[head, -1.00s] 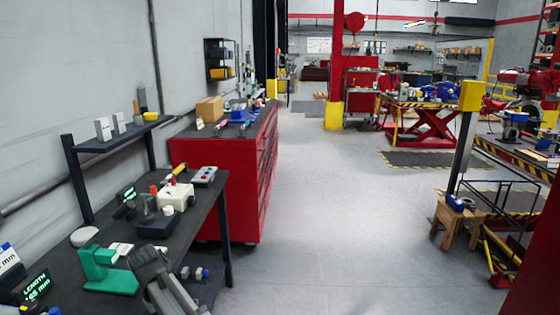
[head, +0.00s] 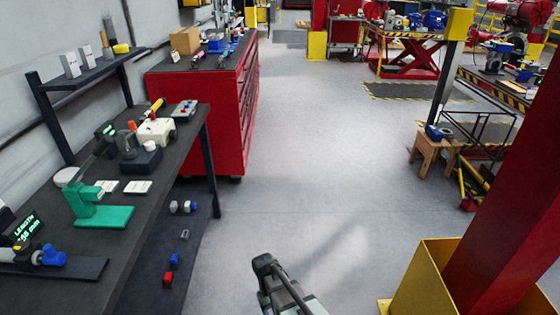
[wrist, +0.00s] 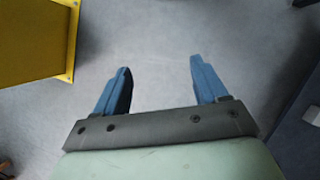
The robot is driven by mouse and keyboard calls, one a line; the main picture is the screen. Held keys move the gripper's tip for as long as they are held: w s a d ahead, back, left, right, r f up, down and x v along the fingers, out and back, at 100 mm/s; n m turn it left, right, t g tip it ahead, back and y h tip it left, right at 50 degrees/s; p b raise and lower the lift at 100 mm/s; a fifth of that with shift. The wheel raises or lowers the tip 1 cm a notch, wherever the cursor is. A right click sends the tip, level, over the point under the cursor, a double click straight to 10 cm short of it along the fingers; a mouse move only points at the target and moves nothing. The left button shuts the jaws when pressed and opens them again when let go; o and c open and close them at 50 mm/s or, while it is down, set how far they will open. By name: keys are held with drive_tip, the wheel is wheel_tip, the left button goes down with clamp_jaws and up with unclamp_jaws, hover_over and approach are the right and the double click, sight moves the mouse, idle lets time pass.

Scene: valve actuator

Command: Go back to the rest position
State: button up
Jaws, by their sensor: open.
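My gripper (wrist: 160,70) shows in the wrist view with its two blue fingers wide apart and nothing between them. Below the fingers is only bare grey floor. In the head view my arm (head: 285,290) shows at the bottom centre, over the floor and to the right of the dark workbench (head: 150,222). It is apart from the bench, and I cannot make out the fingertips there.
A yellow guard (head: 425,285) around a red column (head: 510,215) stands close on the right. It also shows in the wrist view (wrist: 35,35). A green stand (head: 100,213) and gauges sit on the bench. A red cabinet (head: 205,115) stands behind. The central floor is clear.

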drive_tip(key=s+d+f+m+g+y, duration=0.1)
drive_tip(key=s+d+f, duration=0.3)
drive_tip(key=s+d, duration=0.2)
drive_tip(key=s+d+f+m+g, duration=0.1)
drive_tip(key=s+d+f, duration=0.3)
drive_tip(key=s, duration=0.6)
drive_tip(key=s+d+f+m+y, duration=0.1)
drive_tip(key=s+d+f+m, duration=0.2)
drive_tip(key=s+d, duration=0.4)
drive_tip(key=shift+s+d+f+g+y, duration=0.3)
drive_tip(key=shift+s+f+g, duration=0.1)
drive_tip(key=shift+s+f, duration=0.6)
